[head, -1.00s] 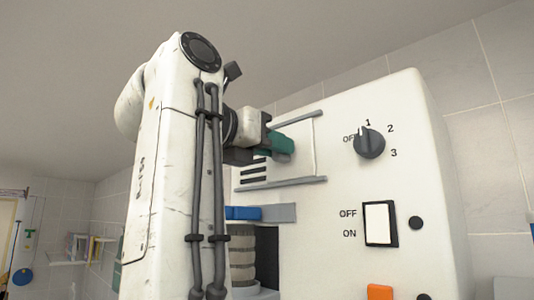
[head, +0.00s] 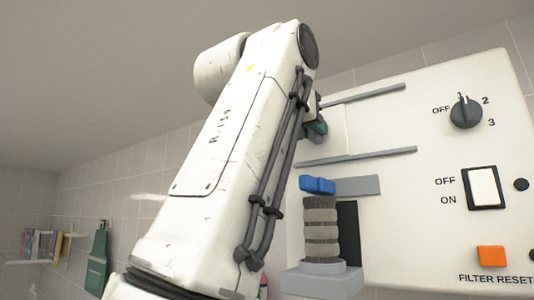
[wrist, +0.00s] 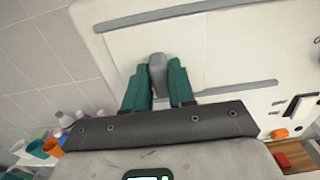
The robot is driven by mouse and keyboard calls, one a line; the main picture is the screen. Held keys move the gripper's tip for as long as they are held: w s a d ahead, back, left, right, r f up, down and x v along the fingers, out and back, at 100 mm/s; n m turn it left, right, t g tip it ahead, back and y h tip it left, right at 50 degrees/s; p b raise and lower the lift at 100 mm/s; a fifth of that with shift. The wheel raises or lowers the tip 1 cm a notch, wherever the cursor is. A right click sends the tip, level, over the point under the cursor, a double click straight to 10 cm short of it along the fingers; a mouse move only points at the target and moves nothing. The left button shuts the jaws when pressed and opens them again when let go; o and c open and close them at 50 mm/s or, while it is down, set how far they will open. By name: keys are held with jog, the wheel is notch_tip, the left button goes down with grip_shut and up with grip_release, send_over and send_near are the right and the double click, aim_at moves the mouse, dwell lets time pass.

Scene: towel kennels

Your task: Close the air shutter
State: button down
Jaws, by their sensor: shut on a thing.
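The air shutter is a white plate (head: 338,127) between two grey rails on the white machine's front. In the wrist view the plate (wrist: 190,45) carries a grey upright handle (wrist: 156,62). My gripper (wrist: 157,68) has its green fingers on both sides of that handle and is shut on it. In the head view my gripper (head: 317,131) is partly hidden behind my arm, which also covers the left part of the shutter. The upper rail (head: 375,92) and lower rail (head: 370,156) run bare to the right of the plate. No vent slots show now.
Right of the rails sit a dial (head: 466,112), a rocker switch (head: 483,187) and an orange filter reset button (head: 491,256). Below are a blue lever (head: 317,185) and a ribbed grey column (head: 320,225). A shelf with books (head: 42,245) is far left.

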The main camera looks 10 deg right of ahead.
jog(key=shift+a+r, duration=0.15)
jog(key=shift+a, duration=0.05)
jog(key=c, duration=1)
grip_release()
jog(key=shift+w+a, duration=0.1)
jog(key=shift+a, duration=0.05)
jog(key=shift+c, duration=0.2)
